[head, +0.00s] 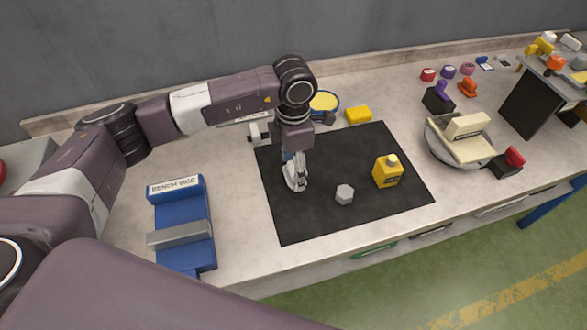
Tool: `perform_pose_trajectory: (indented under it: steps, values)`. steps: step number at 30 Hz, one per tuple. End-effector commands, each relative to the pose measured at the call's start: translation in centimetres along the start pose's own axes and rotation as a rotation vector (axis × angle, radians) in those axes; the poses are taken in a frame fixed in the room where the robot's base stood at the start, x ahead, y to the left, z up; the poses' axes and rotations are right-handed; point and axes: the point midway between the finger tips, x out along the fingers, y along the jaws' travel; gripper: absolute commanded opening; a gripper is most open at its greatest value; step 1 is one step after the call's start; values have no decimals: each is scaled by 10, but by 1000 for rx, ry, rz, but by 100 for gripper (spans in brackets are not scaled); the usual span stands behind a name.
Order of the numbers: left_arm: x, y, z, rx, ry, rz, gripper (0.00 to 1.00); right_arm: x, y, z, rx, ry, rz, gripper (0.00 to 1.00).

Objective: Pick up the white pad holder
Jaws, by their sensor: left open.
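My left gripper (296,184) points down over the black mat (287,226), left of a grey hexagonal piece (345,194) and a yellow bottle-like container (388,173). It is open. Pale metallic or white parts show at its fingers, and I cannot tell whether a small white piece is among them. A small white object (255,134) stands at the mat's back left edge, partly hidden by my arm. I cannot tell for certain which thing is the white pad holder. My right gripper is not in view.
A blue bench vice (184,225) stands left of the mat. Behind the mat are a yellow round dish (323,101) and a yellow block (358,115). A round turntable (437,148) carrying cream blocks (467,143) is at the right. The mat's front part is clear.

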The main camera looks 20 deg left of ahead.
Motion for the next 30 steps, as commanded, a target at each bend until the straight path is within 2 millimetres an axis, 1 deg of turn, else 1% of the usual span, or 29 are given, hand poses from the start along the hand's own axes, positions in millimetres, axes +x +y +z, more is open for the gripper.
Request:
perform_pose_trajectory:
  steps: [7,8,18,20,26,30]
  values:
    - [3,0,0,0,0,1,61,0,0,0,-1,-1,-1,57]
    - [3,0,0,0,0,1,59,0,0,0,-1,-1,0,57]
    - [3,0,0,0,0,1,21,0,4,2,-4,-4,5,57]
    - [2,0,0,0,0,0,16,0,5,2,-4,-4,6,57]
    - [2,0,0,0,0,0,16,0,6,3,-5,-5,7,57]
    - [-2,0,1,0,-2,1,16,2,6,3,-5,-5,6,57]
